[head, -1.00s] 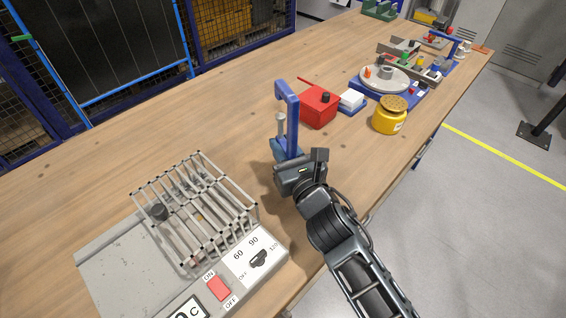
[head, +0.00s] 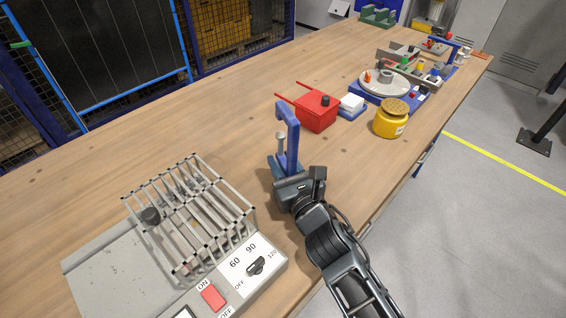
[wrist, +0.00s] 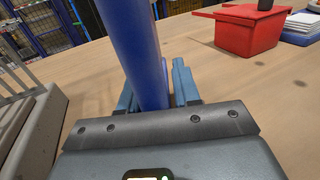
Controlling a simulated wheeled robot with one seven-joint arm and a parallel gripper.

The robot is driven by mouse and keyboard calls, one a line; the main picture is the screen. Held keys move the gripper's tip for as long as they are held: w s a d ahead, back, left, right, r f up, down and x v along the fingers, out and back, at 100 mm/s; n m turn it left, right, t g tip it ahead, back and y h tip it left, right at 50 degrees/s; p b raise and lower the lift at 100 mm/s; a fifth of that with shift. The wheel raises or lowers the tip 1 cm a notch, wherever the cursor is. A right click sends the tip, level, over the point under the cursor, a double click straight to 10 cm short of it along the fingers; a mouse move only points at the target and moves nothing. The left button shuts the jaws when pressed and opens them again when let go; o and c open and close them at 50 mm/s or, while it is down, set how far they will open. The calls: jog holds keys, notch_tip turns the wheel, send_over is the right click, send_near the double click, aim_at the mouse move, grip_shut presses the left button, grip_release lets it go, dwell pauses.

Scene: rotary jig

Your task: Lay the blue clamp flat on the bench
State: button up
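The blue clamp (head: 292,138) stands roughly upright in the middle of the head view, its hooked top up and its grey screw on the left side. My gripper (head: 280,168) is around the lower part of its bar. In the wrist view the clamp's bar (wrist: 133,42) passes between my two bluish fingers (wrist: 152,90), which are shut on it. The clamp's lower end is hidden by my gripper, so I cannot tell whether it touches the wooden bench (head: 110,160).
A heater with a wire rack (head: 190,210) and a control panel stands close on the left.

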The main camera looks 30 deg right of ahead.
jog(key=shift+o, duration=1.4)
jog(key=shift+r, duration=0.1)
jog(key=shift+r, duration=0.15)
jog(key=s, duration=0.3)
jog(key=s+b, duration=0.1)
jog(key=s, duration=0.3)
jog(key=s+a, duration=0.1)
jog(key=s, duration=0.3)
jog(key=shift+b, duration=0.3)
jog(key=shift+s, duration=0.5)
